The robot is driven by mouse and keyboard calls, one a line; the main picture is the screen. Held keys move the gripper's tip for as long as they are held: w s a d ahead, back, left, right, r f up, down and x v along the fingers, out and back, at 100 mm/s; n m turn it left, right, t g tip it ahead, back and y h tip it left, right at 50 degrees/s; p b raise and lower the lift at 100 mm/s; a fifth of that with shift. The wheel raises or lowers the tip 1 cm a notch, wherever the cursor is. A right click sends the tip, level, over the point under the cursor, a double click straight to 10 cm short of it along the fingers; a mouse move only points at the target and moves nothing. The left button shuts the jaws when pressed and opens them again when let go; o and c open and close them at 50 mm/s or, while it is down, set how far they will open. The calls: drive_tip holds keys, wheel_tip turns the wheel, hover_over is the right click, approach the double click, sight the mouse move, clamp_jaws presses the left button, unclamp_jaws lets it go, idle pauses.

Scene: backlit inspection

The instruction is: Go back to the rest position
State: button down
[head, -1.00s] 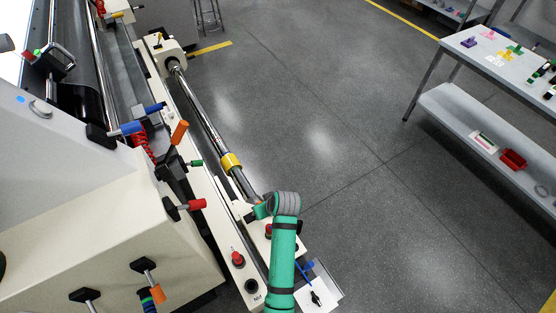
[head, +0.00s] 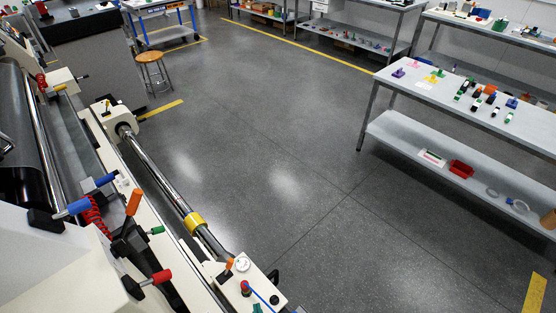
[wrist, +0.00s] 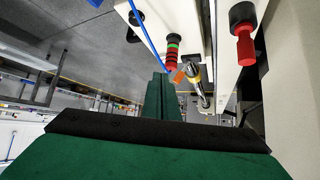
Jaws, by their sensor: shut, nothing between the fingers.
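My gripper (wrist: 159,80) shows in the wrist view as green fingers pressed together, with nothing between them. It is over the near end of the machine, below the yellow-banded metal shaft (wrist: 205,98) in that picture. In the head view my gripper is not visible; only a small green piece of my arm shows at the bottom edge. The shaft (head: 158,167) with its yellow collar (head: 194,221) runs along the machine's right side there.
The machine carries a red handle (head: 155,278), an orange handle (head: 134,201) and a blue handle (head: 78,207). A red knob (wrist: 244,48) hangs close on the right in the wrist view. Open grey floor (head: 285,170) separates the machine from the shelf table (head: 400,83).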

drive_tip(key=s+d+r+m+t+h, duration=0.1)
drive_tip(key=s+d+r+t, duration=0.2)
drive_tip(key=s+r, duration=0.5)
drive_tip(key=s+d+r+m+t+h, duration=0.1)
drive_tip(key=s+d+r+t, duration=0.1)
drive_tip(key=s+r, duration=0.7)
wheel_tip(320, 180, up, 4)
drive_tip(key=shift+s+d+r+m+t, duration=0.2)
drive_tip(key=shift+d+m+t, duration=0.2)
drive_tip(key=shift+d, duration=0.4)
drive_tip(key=shift+w, duration=0.1)
